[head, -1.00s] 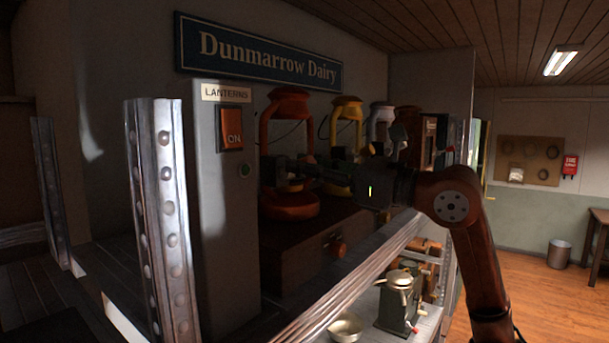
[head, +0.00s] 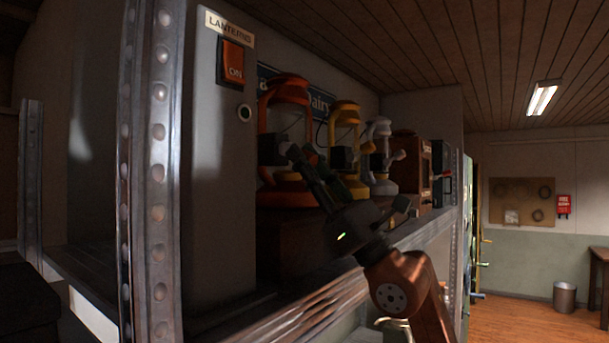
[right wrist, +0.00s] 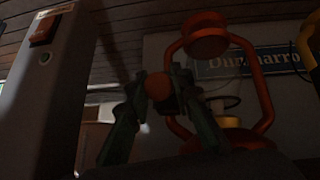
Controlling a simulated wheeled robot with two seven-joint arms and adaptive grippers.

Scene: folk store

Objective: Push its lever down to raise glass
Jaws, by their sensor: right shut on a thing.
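The orange-red lantern (head: 286,88) stands upright on the shelf in the head view and fills the middle right of the right wrist view (right wrist: 262,88). My right gripper (head: 298,162) reaches up to its near side. In the right wrist view, my dark green fingers (right wrist: 155,98) are shut on the lantern's lever, whose round red knob (right wrist: 158,86) shows between them. The glass is dim, and its exact height is hard to tell. My left gripper is in neither view.
A yellow lantern (head: 345,118) and a pale grey lantern (head: 378,140) stand farther along the shelf. A grey panel with an orange ON switch (head: 233,62) and a riveted metal post (head: 152,200) stand left of the lantern. Open floor lies at the right.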

